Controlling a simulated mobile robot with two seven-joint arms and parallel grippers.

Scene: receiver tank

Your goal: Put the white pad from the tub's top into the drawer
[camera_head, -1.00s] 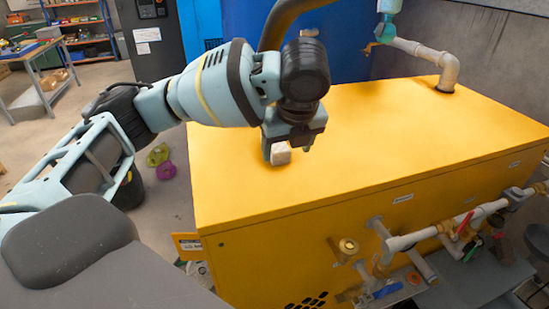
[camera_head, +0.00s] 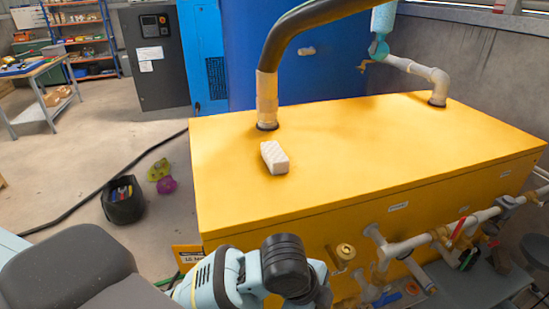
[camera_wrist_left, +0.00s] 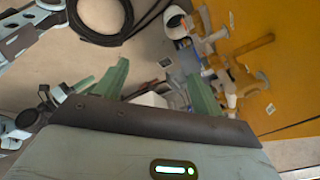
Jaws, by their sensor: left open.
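The white pad (camera_head: 274,158) lies on the yellow top of the tub (camera_head: 390,140), behind its front edge and near the foot of the dark hose. My left arm is low in front of the tub in the head view, with its fingers out of sight below the frame. In the left wrist view my left gripper (camera_wrist_left: 155,82) has its two green fingers spread apart. A small whitish thing (camera_wrist_left: 150,99) shows between and beyond them; I cannot tell what it is. I cannot make out the drawer in either view. My right gripper is not in view.
A dark hose (camera_head: 290,40) rises from the tub's top. Pipes and valves (camera_head: 440,240) run along the tub's front. A black bucket (camera_head: 123,203) with tools stands on the floor at left, beside a cable. Most of the tub's top is clear.

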